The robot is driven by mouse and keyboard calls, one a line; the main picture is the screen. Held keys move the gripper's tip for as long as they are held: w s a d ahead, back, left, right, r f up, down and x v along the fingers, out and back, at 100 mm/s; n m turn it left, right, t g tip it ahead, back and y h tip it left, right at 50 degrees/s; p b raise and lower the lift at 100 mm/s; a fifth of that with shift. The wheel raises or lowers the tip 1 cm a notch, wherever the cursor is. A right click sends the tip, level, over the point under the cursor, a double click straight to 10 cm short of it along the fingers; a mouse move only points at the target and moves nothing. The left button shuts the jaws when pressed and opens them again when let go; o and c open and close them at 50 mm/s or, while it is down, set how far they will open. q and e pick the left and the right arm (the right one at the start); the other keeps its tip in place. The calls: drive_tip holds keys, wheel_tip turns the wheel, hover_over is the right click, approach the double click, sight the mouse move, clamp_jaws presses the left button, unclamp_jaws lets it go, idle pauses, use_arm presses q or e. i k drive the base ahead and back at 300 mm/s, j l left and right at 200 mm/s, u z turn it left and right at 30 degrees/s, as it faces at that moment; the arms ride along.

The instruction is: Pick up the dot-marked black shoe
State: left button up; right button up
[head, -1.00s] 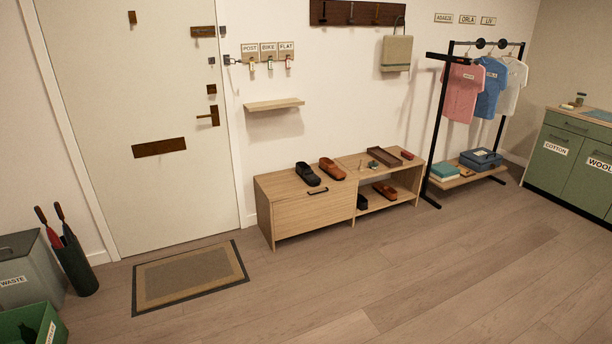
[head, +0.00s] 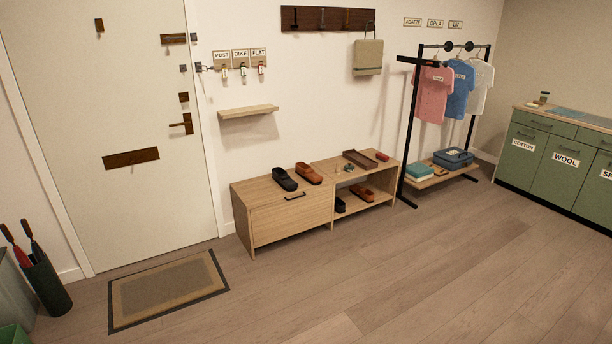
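A black shoe (head: 285,179) sits on top of the wooden shoe bench (head: 290,220), at its left end, beside a brown shoe (head: 308,174). Another black shoe (head: 340,205) shows in the bench's open lower shelf, next to a brown shoe (head: 362,194). The shoes are too small here to tell which black one bears a dot mark. Neither of my grippers is in view.
A doormat (head: 168,288) lies before the door, with an umbrella stand (head: 46,287) at the left. A clothes rack (head: 404,130) stands right of the bench, and green cabinets (head: 560,160) at the far right. The floor before the bench is clear.

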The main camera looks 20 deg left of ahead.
sight(284, 179)
drive_tip(key=i+j+u, duration=0.35)
drive_tip(key=i, duration=0.3)
drive_tip(key=i+u, duration=0.4)
drive_tip(key=i, duration=3.8)
drive_tip(key=j+u, duration=0.05)
drive_tip(key=j, duration=0.05)
